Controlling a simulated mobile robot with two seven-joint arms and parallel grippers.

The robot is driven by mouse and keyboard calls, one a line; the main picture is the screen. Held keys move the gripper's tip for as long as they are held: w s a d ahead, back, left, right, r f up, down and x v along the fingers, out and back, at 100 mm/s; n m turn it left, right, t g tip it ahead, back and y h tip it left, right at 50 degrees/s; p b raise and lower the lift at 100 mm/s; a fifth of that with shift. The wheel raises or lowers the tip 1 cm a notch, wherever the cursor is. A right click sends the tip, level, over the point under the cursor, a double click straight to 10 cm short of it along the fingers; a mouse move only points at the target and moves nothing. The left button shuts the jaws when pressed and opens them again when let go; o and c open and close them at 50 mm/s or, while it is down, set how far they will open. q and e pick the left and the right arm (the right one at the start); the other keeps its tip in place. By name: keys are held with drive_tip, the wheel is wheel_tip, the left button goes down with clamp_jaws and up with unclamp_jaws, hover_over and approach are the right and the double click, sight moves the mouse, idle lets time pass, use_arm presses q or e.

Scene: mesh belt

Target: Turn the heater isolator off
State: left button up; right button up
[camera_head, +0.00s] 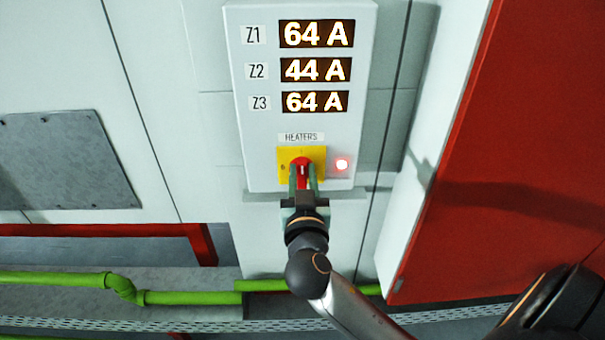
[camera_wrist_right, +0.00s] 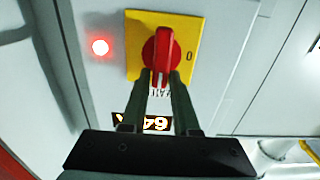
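The heater isolator is a red rotary knob (camera_head: 302,166) on a yellow square plate (camera_head: 318,154), low on a light grey panel (camera_head: 262,140) under the label HEATERS. Its handle points upright in the head view. The knob (camera_wrist_right: 157,50) and yellow plate (camera_wrist_right: 189,36) also show in the right wrist view. My right gripper (camera_head: 303,182) is at the knob from below, with its two fingers apart on either side of the handle. I cannot tell whether they press on it. A red lamp (camera_head: 342,165) beside the plate is lit. My left gripper is not in view.
Three lit displays, Z1 (camera_head: 316,34), Z2 (camera_head: 316,70) and Z3 (camera_head: 315,102), read 64 A, 44 A and 64 A. A red panel (camera_head: 500,150) stands to the right. Green pipes (camera_head: 190,297) run along the bottom.

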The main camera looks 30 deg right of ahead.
clamp_jaws()
